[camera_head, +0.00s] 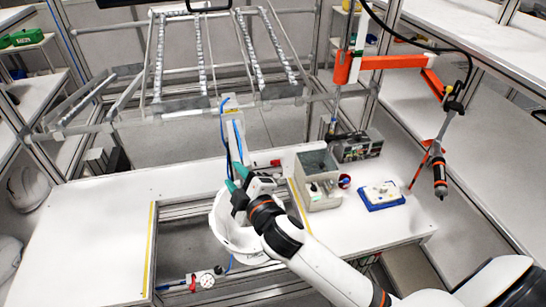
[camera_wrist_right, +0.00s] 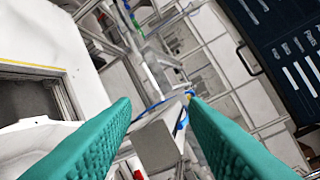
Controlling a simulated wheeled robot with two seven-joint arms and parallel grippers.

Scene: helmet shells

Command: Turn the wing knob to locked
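My right gripper (camera_head: 234,178) reaches in over the white helmet shell (camera_head: 226,232), in front of the upright white post (camera_head: 233,135) with blue hoses. In the wrist view its teal fingers (camera_wrist_right: 161,105) are spread apart with nothing held between them. A grey block (camera_wrist_right: 156,143) and a blue hose (camera_wrist_right: 183,121) show beyond the gap between the fingers. I cannot surely make out the wing knob in either view. The gripper and arm hide part of the shell and the foot of the post. My left gripper is not in view.
A grey box (camera_head: 318,178) and a blue tray (camera_head: 381,196) with white parts stand to the right. A tool (camera_head: 439,175) hangs from an orange arm farther right. A dial gauge (camera_head: 206,281) sits at the front. The left tabletop (camera_head: 95,235) is clear.

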